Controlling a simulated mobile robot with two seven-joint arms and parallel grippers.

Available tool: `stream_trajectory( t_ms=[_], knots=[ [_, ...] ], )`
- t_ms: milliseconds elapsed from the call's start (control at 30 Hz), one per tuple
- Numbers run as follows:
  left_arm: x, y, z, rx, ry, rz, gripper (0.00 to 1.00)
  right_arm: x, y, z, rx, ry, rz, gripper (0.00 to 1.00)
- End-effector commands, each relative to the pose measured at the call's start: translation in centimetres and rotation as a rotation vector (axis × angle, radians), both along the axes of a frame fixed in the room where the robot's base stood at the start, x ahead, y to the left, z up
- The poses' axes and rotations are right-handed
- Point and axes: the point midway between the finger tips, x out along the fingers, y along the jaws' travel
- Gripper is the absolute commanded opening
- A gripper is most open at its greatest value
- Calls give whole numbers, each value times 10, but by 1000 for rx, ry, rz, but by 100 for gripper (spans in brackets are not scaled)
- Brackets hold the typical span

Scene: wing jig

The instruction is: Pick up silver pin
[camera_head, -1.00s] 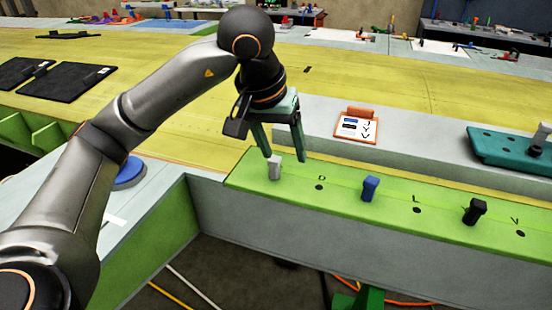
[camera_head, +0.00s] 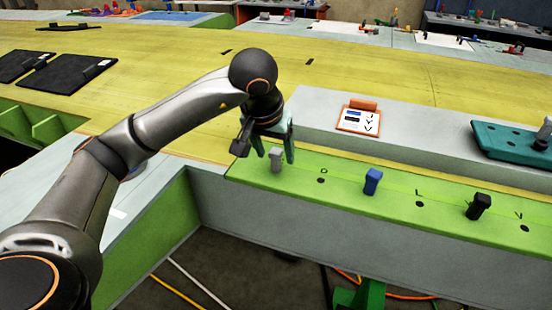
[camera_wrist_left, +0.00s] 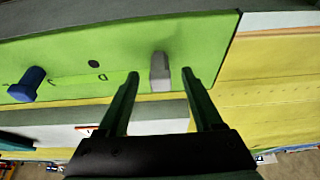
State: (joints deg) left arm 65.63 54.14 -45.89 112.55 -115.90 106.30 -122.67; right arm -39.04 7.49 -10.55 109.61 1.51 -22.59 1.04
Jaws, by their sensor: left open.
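The silver pin (camera_head: 277,158) stands upright in the green board (camera_head: 330,192), near its left end. It also shows in the left wrist view (camera_wrist_left: 160,72), between and beyond the two fingertips. My left gripper (camera_head: 275,160) is open and empty, its fingers pointing toward the pin from behind it in the head view. In the left wrist view the fingertips (camera_wrist_left: 160,75) lie one on each side of the pin. I cannot tell whether either finger touches it. My right gripper is not in view.
A blue pin (camera_head: 372,181) and a black pin (camera_head: 479,206) stand farther right along the same board. Behind is a grey raised block (camera_head: 410,140) with an orange-framed card (camera_head: 359,119). A teal holder (camera_head: 500,141) lies at the right.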

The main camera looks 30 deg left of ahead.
Motion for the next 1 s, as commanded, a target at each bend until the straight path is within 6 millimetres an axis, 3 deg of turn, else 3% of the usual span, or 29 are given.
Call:
stream_trajectory(
  t_ms=[200,467,1000],
  knots=[
    [9,2,-23,-1,1,1,68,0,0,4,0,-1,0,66],
    [10,2,-25,-1,-1,0,68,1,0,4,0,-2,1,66],
    [10,2,-25,-1,-1,0,7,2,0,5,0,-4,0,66]
  ],
)
